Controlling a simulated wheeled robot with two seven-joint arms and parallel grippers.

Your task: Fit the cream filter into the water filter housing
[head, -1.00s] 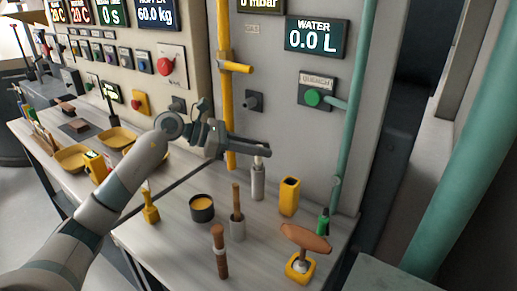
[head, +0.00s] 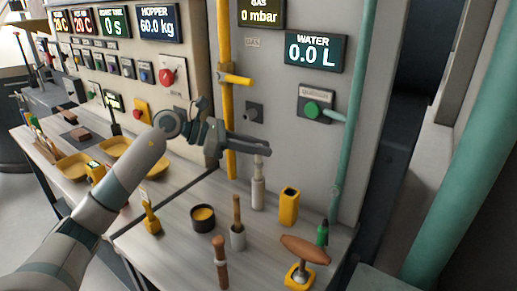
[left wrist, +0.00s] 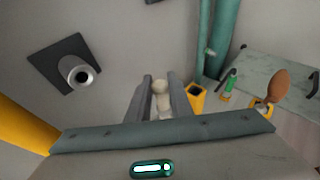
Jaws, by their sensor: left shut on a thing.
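My left gripper (head: 264,150) is shut on the knobbed top of the cream filter (head: 258,163); this top also shows between the fingers in the left wrist view (left wrist: 160,88). Under it, a pale grey cylinder (head: 258,195) stands upright on the bench, in line with the filter. I cannot tell how much of the filter is inside it. No label marks the water filter housing; a dark square plate with a round socket (left wrist: 80,73) is on the wall, seen also in the head view (head: 253,112). My right gripper is not in view.
A yellow square holder (head: 289,207), a grey cup with a wooden handle (head: 237,238) and a black pot (head: 203,217) stand close by. A wooden-handled tool (head: 305,250) is at the front right. A yellow vertical pipe (head: 225,120) runs behind my gripper.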

